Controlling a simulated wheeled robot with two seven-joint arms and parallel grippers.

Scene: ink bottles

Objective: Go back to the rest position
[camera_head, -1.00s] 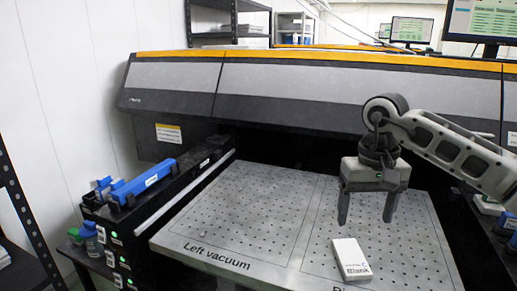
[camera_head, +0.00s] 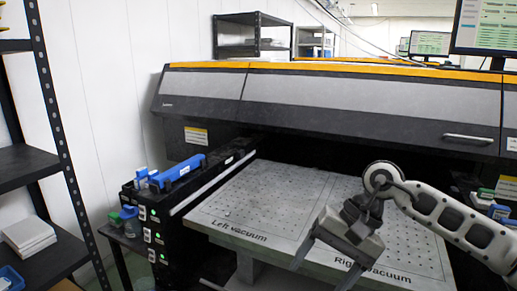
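My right gripper (camera_head: 322,276) hangs tilted in front of the vacuum bed at the lower middle, its two fingers spread apart with nothing seen between them. Its arm comes in from the right. The perforated bed (camera_head: 275,192) carries the words Left vacuum and Right vacuum along its front edge. The gripper covers part of the right side of the bed. The white box marked Blank is not visible now; whether it is behind the gripper, I cannot tell. My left gripper is not in view.
The printer (camera_head: 340,95) with an orange top edge spans the back. A black side unit with a blue tray (camera_head: 178,172) stands left of the bed. Bottles (camera_head: 129,220) sit beside it. A black shelf rack (camera_head: 28,165) holds a white stack (camera_head: 28,234). Monitors stand behind.

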